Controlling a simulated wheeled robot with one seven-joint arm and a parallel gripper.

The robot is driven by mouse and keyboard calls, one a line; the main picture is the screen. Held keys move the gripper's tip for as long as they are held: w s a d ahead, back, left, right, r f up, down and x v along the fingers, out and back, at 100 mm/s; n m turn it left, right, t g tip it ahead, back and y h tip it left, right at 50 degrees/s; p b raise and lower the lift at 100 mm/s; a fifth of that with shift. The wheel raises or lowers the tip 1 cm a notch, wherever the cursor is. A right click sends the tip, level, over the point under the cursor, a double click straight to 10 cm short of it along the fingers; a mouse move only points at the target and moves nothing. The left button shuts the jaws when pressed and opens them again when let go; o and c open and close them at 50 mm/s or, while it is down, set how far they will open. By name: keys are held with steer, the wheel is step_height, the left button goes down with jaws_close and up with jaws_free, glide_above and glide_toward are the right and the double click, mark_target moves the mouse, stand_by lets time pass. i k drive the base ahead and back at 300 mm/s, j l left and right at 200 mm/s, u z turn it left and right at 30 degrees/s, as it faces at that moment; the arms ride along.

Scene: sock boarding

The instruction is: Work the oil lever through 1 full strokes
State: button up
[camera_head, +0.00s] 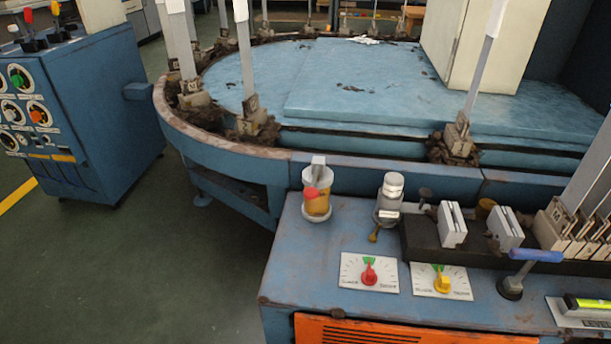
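A small oil unit stands near the back left corner of the blue cabinet top. It has a cup with amber content (317,207), a red knob (311,193) and a short grey upright piece (318,167). The red knob sits in front of the cup's upper part. Its link to the grey piece is too small to make out. Another lever, with a blue handle (537,255) on a dark round base (511,287), stands at the right of the same top. No label tells which one is the oil lever. My gripper is not in view.
Beside the oil unit stands a metal valve-like fitting (389,199). Red (369,271) and yellow (443,282) dial knobs lie in front. White blocks (452,225) sit on a black rail. A blue oval machine (400,95) with upright boards is behind. Floor (130,260) at left is clear.

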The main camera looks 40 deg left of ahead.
mark_target(311, 193)
steer(key=u, duration=1.75)
steer(key=j+z, duration=0.2)
steer(key=z, duration=1.25)
steer(key=k+j+z, duration=0.2)
steer(key=k, duration=0.05)
